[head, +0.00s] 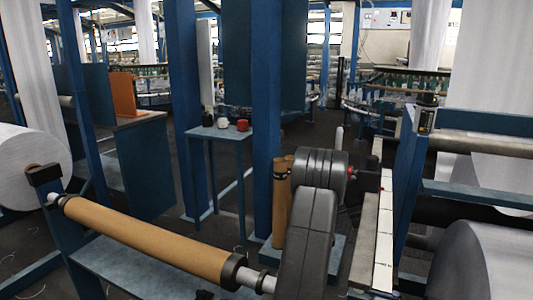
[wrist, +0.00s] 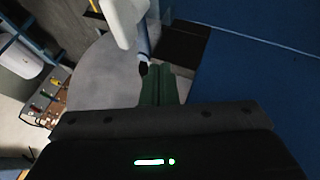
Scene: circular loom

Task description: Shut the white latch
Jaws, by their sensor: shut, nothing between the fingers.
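A white rounded piece (wrist: 122,22), which may be the white latch, shows at the top of the wrist view, just beyond and left of my fingertips. A thin rod with a dark tip (wrist: 143,68) lies right by my fingers. My gripper (wrist: 160,72) is shut and empty; I cannot tell whether it touches the rod. In the head view my gripper (head: 371,187) is small and partly hidden by my grey arm. A pale upright piece (head: 339,138) stands behind my arm there; I cannot tell whether it is the same white piece.
A brown roll (head: 150,240) on a blue frame lies at front left. Blue posts (head: 266,130) stand left of my arm. A small blue table (head: 215,132) holds red and white items. A white-topped rail (head: 385,230) and large white rolls (head: 485,260) are close on the right.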

